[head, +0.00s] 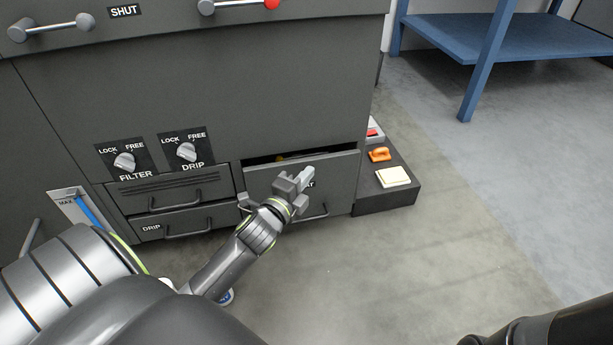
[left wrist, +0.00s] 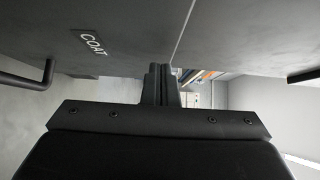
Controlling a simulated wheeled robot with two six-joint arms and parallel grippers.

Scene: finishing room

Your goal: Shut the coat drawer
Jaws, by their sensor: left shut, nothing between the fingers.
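The coat drawer (head: 338,179) is the right-hand drawer low in the dark grey cabinet. It stands partly open, with a dark gap above its front and something yellow just visible inside. Its bar handle (head: 312,211) is on the lower front. My left gripper (head: 306,179) is shut and empty at the drawer's front, covering part of the label. In the left wrist view the COAT label (left wrist: 92,43) is left of my shut fingers (left wrist: 160,84), which point towards the dark front. I cannot tell whether they touch it. My right gripper is out of view.
Left of it are two closed-looking drawers (head: 180,193), with FILTER (head: 124,161) and DRIP (head: 186,151) knobs above. A low dark plinth (head: 390,203) at the right carries an orange item (head: 380,154) and a cream block (head: 394,176). A blue table (head: 530,42) stands behind. The floor in front is mostly clear.

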